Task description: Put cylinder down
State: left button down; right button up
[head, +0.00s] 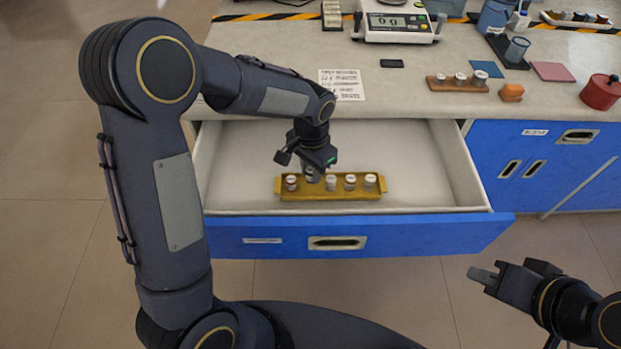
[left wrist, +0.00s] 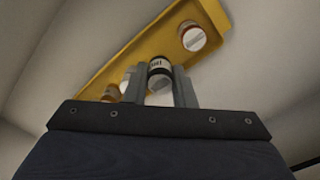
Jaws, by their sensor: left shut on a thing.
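My left gripper (head: 314,168) is inside the open drawer, pointing down over a yellow tray (head: 330,194). It is shut on a small cylinder (left wrist: 158,68) with a dark label band, seen between its fingers in the left wrist view. In the head view the gripper mostly hides that cylinder. Several similar small cylinders stand in the tray, one to the left (head: 291,183) and others to the right, such as the end one (head: 370,182). Whether the held cylinder touches the tray cannot be told. My right gripper (head: 484,276) is away at the lower right, outside the drawer.
The blue-fronted drawer (head: 400,238) is pulled out, with bare floor around the tray. On the counter above are a scale (head: 397,24), a printed sheet (head: 341,85), a wooden rack (head: 457,85) of small cylinders, an orange block (head: 511,92) and a red pot (head: 601,93).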

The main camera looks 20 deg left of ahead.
aim_at(311, 178)
pick_arm(q)
jog(key=shift+f, duration=1.45)
jog(key=shift+f+b, duration=0.15)
jog(key=shift+b, duration=0.2)
jog(key=c, duration=1.2)
grip_release()
